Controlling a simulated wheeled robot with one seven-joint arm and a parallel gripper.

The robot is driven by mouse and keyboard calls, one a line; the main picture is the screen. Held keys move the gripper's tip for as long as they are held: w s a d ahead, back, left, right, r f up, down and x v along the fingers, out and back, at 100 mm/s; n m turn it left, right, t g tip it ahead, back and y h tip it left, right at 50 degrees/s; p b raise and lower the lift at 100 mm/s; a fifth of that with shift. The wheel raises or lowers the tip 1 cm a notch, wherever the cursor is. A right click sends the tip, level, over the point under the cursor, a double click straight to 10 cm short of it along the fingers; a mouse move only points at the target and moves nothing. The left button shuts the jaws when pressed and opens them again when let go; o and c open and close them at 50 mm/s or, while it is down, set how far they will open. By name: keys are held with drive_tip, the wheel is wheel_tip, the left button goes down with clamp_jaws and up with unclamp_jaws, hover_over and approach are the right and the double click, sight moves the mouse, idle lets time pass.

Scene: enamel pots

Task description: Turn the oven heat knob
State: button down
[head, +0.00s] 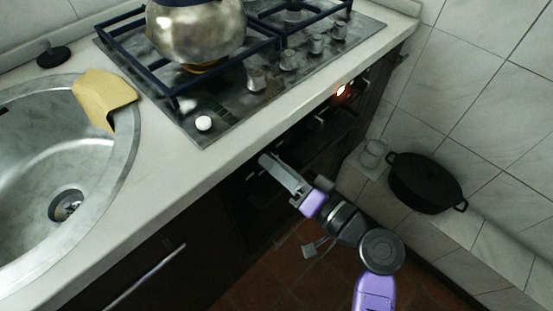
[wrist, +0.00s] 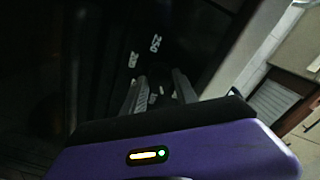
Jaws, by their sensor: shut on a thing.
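My gripper (head: 266,160) reaches up to the dark oven front (head: 335,135) below the counter edge, in the head view. In the wrist view, its two grey fingers (wrist: 158,84) point at a dark panel with white dial numbers, among them 250. The fingers are shut on the oven heat knob (wrist: 160,90), which is dark and mostly hidden between them. I cannot make out how far the knob is turned. In the head view this knob is hidden by my gripper and the counter edge.
The hob (head: 230,107) above has several knobs and a metal kettle (head: 195,35) on its grate. A sink (head: 50,165) with a yellow cloth (head: 103,97) is at left. A black pot (head: 425,182) and a glass (head: 373,153) stand by the tiled wall at right. An orange light (head: 342,90) glows on the oven front.

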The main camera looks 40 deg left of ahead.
drive_tip(key=shift+m+p, duration=1.5)
drive_tip(key=shift+m, duration=1.1)
drive_tip(key=shift+f, duration=0.1)
drive_tip(key=c, duration=1.1)
unclamp_jaws()
drive_tip(key=shift+o, duration=0.2)
drive_tip(key=d, duration=0.7)
drive_tip(key=shift+s+d, duration=0.25)
drive_tip(key=shift+d, duration=0.15)
